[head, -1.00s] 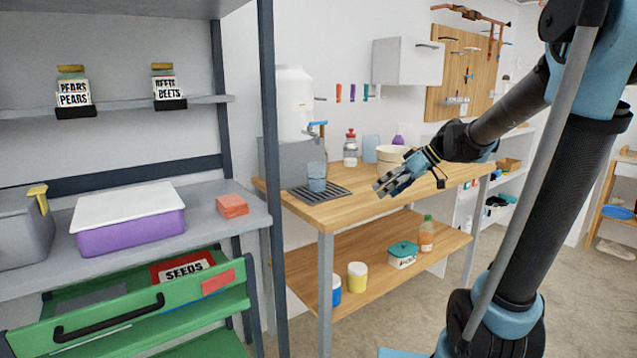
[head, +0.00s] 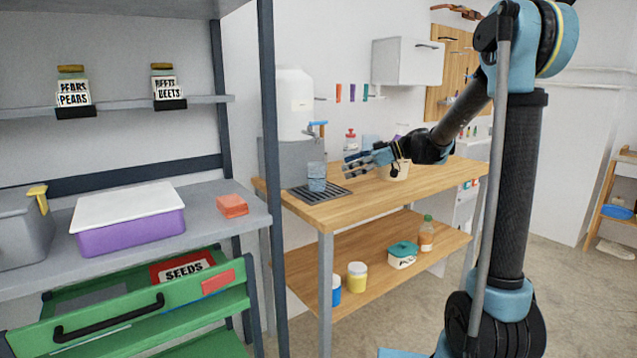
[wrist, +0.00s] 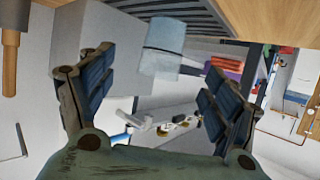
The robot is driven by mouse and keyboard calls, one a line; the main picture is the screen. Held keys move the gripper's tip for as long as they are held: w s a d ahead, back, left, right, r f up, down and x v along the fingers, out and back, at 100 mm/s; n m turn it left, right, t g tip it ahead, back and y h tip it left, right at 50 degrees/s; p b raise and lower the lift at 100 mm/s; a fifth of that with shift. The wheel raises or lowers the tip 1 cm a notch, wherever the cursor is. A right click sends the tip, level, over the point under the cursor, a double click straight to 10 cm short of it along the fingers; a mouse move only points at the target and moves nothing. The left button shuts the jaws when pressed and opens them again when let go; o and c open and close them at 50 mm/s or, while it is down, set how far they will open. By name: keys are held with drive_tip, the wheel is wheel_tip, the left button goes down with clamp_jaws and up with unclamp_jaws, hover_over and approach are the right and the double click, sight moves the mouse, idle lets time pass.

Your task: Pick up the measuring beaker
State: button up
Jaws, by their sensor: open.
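The measuring beaker (head: 317,178) is a pale blue, see-through cup. It stands upright on the dark drain grate (head: 330,196) at the left end of the wooden bench. My gripper (head: 352,165) is open and empty to the right of the beaker, at about its height, with its fingers pointing left toward it. The wrist view is turned over, so the beaker (wrist: 163,50) hangs from the grate (wrist: 185,8) at the top. There it appears between and beyond the two spread fingers, apart from both.
A white tank (head: 294,103) with a blue tap (head: 318,125) stands behind the beaker. A cream pot (head: 398,172) is close behind my gripper, and a red-capped bottle (head: 350,138) is at the back. The bench top's (head: 345,213) front is clear. A shelf post (head: 270,150) rises at left.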

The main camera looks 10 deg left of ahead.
sight(317, 178)
drive_tip(key=x, duration=0.7)
drive_tip(key=shift+a+f, duration=0.1)
drive_tip(key=shift+s+x, duration=0.1)
drive_tip(key=shift+x, duration=1.25)
drive_tip(key=shift+s+x, duration=0.15)
drive_tip(key=shift+x, duration=1.2)
drive_tip(key=c, duration=1.4)
